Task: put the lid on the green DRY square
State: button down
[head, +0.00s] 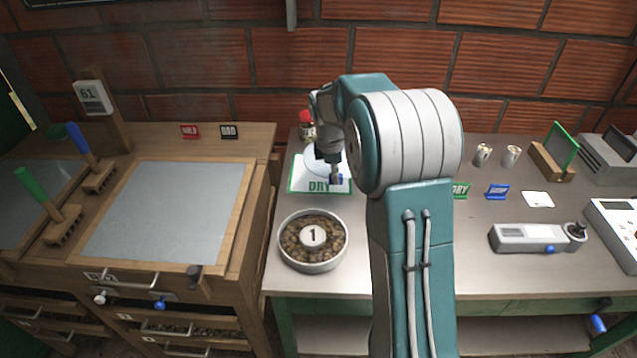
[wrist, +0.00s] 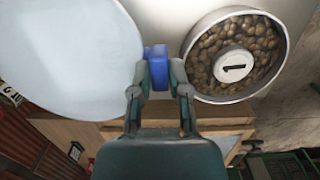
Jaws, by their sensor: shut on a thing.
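The pale round lid (head: 318,157) is over the back part of the white, green-edged DRY square (head: 298,186). The word DRY shows in front of it. In the wrist view the lid (wrist: 65,50) fills the upper left. My gripper (head: 336,176) is shut on a blue tab (wrist: 157,76) at the lid's edge; the gripper also shows in the wrist view (wrist: 157,82). I cannot tell whether the lid touches the square. My arm hides part of the bench to the right.
A round pan of beans marked 1 (head: 312,265) stands just in front of the square. A red-capped jar (head: 306,125) stands behind it. A wooden sorting table (head: 165,212) is at the left. A green card, blue card, cups and a scale (head: 530,238) are at the right.

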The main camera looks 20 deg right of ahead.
send_over(320, 193)
jog(key=f, duration=0.4)
jog(key=a+f, duration=0.1)
jog(key=f, duration=0.1)
jog(key=shift+s+f, duration=0.15)
jog(key=shift+s, duration=0.2)
jog(key=shift+w+d+f, duration=0.3)
jog(key=shift+w+f, duration=0.05)
jog(key=shift+f, duration=0.15)
notch_tip(320, 193, down, 2)
jog(key=shift+d+f, duration=0.1)
jog(key=shift+f, duration=0.35)
jog(key=shift+a, duration=0.2)
jog(key=c, duration=0.6)
grip_release()
jog(key=shift+f, duration=0.1)
jog(key=shift+d, duration=0.1)
